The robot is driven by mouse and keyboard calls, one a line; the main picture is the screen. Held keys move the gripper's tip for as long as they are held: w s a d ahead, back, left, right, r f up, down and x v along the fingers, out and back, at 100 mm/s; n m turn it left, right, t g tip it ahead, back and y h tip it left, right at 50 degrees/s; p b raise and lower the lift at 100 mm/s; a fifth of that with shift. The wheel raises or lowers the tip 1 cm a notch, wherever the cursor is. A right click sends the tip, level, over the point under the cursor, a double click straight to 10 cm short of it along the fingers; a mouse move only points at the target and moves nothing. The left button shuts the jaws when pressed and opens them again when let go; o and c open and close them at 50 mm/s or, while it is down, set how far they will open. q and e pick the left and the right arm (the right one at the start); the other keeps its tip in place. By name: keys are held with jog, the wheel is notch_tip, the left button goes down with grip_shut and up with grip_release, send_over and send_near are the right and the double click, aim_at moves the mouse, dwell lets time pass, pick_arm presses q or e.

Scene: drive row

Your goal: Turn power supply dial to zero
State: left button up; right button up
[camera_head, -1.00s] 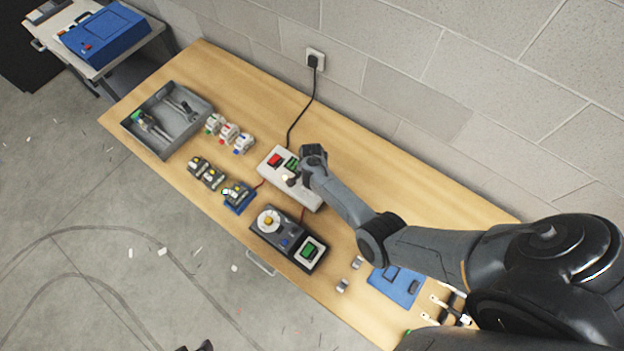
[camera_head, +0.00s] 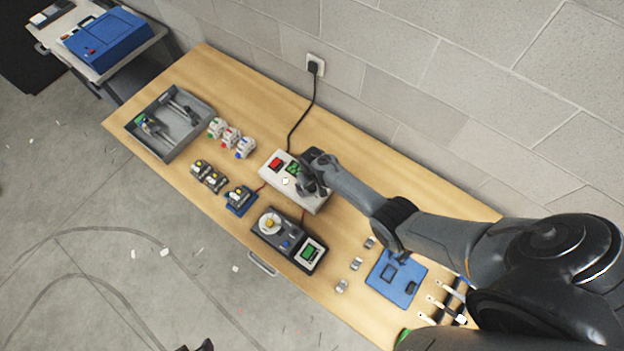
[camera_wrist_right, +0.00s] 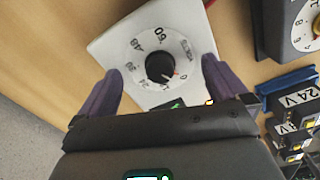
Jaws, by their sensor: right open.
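The power supply (camera_head: 279,176) is a pale box on the bench with a red switch and a green display. In the right wrist view its white face (camera_wrist_right: 118,45) shows a black dial knob (camera_wrist_right: 160,67) inside a round number scale. The knob's red mark points toward the lower right of that picture; the exact value is unreadable. My right gripper (camera_head: 306,184) is over the box's right end and hides the dial in the head view. In the wrist view its open fingers (camera_wrist_right: 162,66) are either side of the dial, with gaps to the knob. Only a small dark piece, possibly my left gripper (camera_head: 202,346), shows at the bottom edge.
A dark instrument (camera_head: 266,240) with its own dial and green screen stands close in front. Several small modules (camera_head: 208,176), colored connectors (camera_head: 231,137) and a grey tray (camera_head: 143,110) are to the left. A black cable (camera_head: 300,124) runs to the wall socket. A blue mat (camera_head: 398,292) lies right.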

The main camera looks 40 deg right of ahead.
jog(key=shift+r, duration=3.55)
jog(key=s+f, duration=0.2)
jog(key=s, duration=0.3)
jog(key=s+f+g, duration=0.1)
jog(key=s+f, duration=0.2)
jog(key=s, duration=0.1)
jog(key=s+f+g, duration=0.1)
jog(key=s+f, duration=0.1)
jog(key=s, duration=0.3)
jog(key=shift+s+f, duration=0.3)
jog(key=s+a+r+n+t, duration=0.2)
jog(key=s+a+r, duration=0.3)
jog(key=s+r, duration=0.55)
jog(key=w+a+r+t, duration=0.1)
jog(key=a+r, duration=0.1)
jog(key=r, duration=0.7)
jog(key=w+a+r+n+t, duration=0.1)
jog(key=w+a+r+t, duration=0.1)
jog(key=r, duration=0.7)
jog(key=shift+a+t, duration=0.2)
jog(key=shift+t, duration=0.1)
